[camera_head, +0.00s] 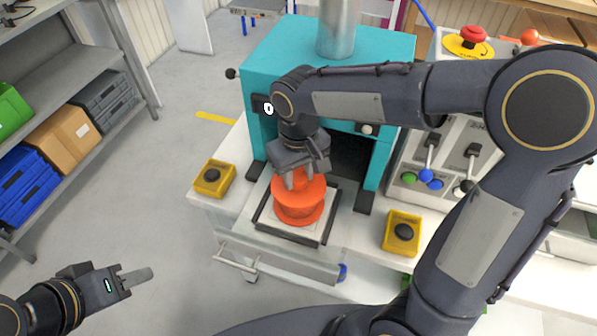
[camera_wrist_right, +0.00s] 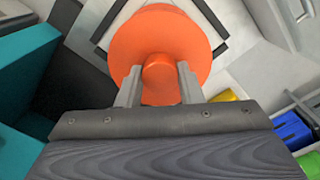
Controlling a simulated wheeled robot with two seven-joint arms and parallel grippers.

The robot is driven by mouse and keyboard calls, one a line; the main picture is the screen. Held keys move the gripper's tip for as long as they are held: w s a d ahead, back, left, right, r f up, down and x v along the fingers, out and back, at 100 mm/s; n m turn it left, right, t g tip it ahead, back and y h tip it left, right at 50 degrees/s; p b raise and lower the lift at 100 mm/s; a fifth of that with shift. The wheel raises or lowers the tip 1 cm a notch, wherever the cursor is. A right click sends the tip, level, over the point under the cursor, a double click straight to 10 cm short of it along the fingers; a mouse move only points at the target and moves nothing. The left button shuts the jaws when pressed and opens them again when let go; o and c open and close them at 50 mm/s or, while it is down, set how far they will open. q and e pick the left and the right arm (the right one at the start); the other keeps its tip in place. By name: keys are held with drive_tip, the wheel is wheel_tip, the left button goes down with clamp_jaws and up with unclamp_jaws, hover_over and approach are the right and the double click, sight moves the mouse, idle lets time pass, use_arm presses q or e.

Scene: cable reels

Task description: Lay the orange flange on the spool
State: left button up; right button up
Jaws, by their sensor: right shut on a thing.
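The orange flange (camera_head: 301,188) is a round disc with a raised hub (camera_wrist_right: 159,72). My right gripper (camera_head: 299,179) reaches down from above, and its fingers are shut on the hub, one on each side, as the right wrist view (camera_wrist_right: 158,78) shows. The spool (camera_head: 298,213), also orange, stands upright directly below the flange on a white plate with a dark frame. The flange looks level and roughly centred over it; I cannot tell whether they touch. The flange hides most of the spool in the wrist view. My left gripper (camera_head: 137,278) is low at the left, away from both.
The teal press (camera_head: 270,58) stands right behind the spool. Yellow boxes with black buttons stand left (camera_head: 214,179) and right (camera_head: 402,233) of the frame (camera_head: 322,233). A control panel (camera_head: 444,150) with levers is at the right. Shelves with bins are at the far left.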

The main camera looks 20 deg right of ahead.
drive_tip(key=o, duration=1.1)
drive_tip(key=shift+r, duration=0.1)
wheel_tip(320, 180, up, 8)
drive_tip(key=shift+f, duration=0.15)
drive_tip(key=s+d+f+m+t+y, duration=0.1)
drive_tip(key=s+d+t, duration=0.1)
drive_tip(key=s, duration=0.3)
drive_tip(key=s+d+f+m+t+y, duration=0.1)
drive_tip(key=s+d+m, duration=0.1)
drive_tip(key=s+d, duration=0.2)
drive_tip(key=s+d+f+m+t+y, duration=0.1)
drive_tip(key=s+d+f+t, duration=0.1)
drive_tip(key=s, duration=0.5)
drive_tip(key=shift+s+d+m+t+y, duration=0.1)
drive_tip(key=shift+d+m+t+y, duration=0.25)
drive_tip(key=shift+d, duration=0.25)
